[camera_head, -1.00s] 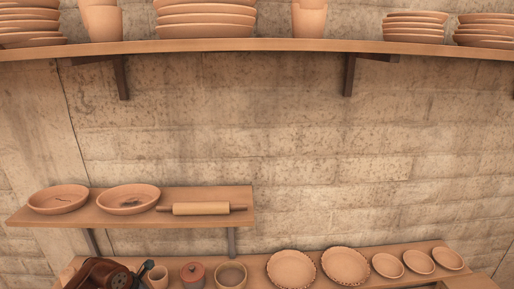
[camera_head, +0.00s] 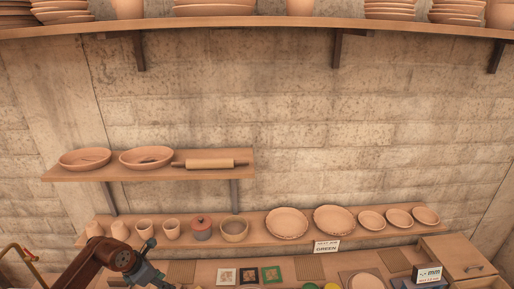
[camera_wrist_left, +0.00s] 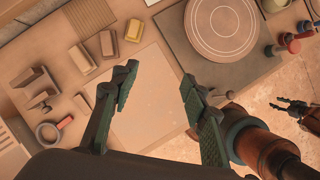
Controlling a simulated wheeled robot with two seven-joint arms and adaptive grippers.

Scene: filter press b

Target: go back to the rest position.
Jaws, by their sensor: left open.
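My left arm (camera_head: 105,258) comes in at the bottom left of the head view; its gripper is not clear there. In the left wrist view my left gripper (camera_wrist_left: 157,84) is open, its two green fingers wide apart with nothing between them. It hangs above a worktable with a pale square board (camera_wrist_left: 150,105) below it. A dark claw-like gripper (camera_wrist_left: 290,107), apparently my right one, shows small at the right edge of that view. Its jaws are too small to read.
A rolling pin (camera_head: 210,163) lies on the shelf above. Patterned tiles (camera_head: 249,276) and a GREEN sign (camera_head: 326,247) are below. A round disc (camera_wrist_left: 222,28) lies on a grey mat.

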